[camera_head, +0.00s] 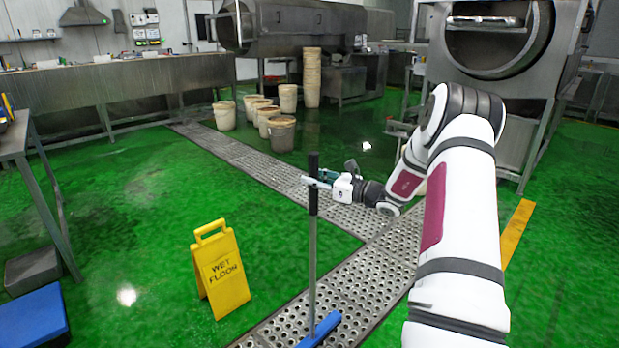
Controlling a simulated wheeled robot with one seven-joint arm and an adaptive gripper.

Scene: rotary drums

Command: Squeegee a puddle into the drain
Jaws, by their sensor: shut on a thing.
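A squeegee (312,245) stands nearly upright, with a black grip, a metal pole and a blue head (322,330) at the bottom. My gripper (317,183) is shut on the black grip of the squeegee. The blue head is at the lower edge of the view, over the perforated metal drain (362,290); I cannot tell whether it touches it. The drain runs across the green floor in joined strips. Shiny wet-looking patches show on the green floor, one near the buckets (365,146); no clear puddle edge can be made out.
A yellow wet floor sign (220,272) stands left of the squeegee. Several buckets (281,133) stand by the far drain strip. A metal drum machine (497,85) is behind my arm. A table (22,150) and a blue block (35,318) are at left.

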